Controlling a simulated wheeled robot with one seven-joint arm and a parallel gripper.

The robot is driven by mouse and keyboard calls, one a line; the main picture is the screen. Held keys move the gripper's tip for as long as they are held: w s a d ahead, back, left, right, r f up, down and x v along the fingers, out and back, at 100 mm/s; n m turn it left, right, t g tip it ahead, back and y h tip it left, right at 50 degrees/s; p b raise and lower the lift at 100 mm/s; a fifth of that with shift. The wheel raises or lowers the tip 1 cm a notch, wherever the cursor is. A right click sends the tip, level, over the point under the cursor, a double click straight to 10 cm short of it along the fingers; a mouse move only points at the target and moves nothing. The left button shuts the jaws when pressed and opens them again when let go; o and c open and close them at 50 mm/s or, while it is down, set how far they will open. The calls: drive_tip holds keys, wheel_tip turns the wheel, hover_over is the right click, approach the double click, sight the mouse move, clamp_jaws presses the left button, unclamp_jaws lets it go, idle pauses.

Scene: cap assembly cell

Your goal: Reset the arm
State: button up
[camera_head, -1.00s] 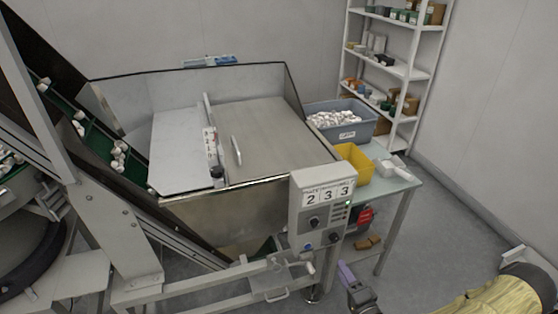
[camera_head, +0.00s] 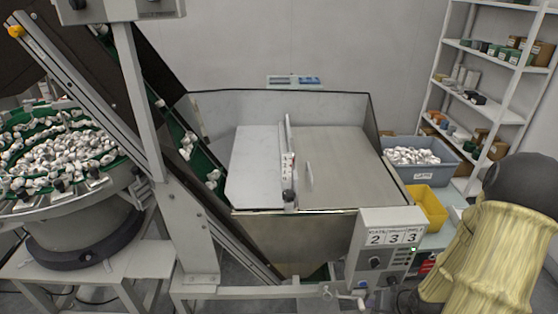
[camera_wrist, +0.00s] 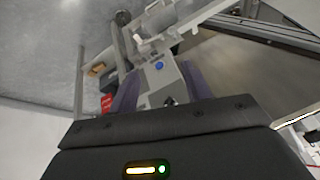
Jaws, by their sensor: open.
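My gripper (camera_wrist: 160,88) shows in the wrist view with its two purple fingers apart and nothing between them. Beyond the fingers is the grey control box (camera_wrist: 168,78) with a blue button. In the head view my arm, with a yellowish cover and a dark joint, is raised at the right edge. My gripper is not visible in the head view. The control box (camera_head: 385,250), reading 2 3 3, hangs at the front right corner of the metal hopper (camera_head: 300,222).
Right of the hopper, a blue-grey bin (camera_head: 430,172) of white caps and a yellow bin (camera_head: 430,204) stand on a table, partly behind my arm. A shelf (camera_head: 478,93) is at the back right. An inclined conveyor (camera_head: 180,135) and a round feeder (camera_head: 85,225) are left.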

drive_tip(key=s+a+r+n+g+p, duration=0.1)
drive_tip(key=s+a+r, duration=0.1)
drive_tip(key=a+r, duration=0.4)
drive_tip(key=s+a+r+n+g+h+p, duration=0.1)
drive_tip(key=a+r, duration=0.5)
drive_tip(key=r, duration=0.8)
drive_tip(key=shift+s+a+r+n+g+p, duration=0.15)
drive_tip(key=shift+s+n+g+p, duration=0.2)
drive_tip(key=shift+s+p, duration=0.45)
drive_tip(key=shift+w, duration=0.15)
idle(5.0)
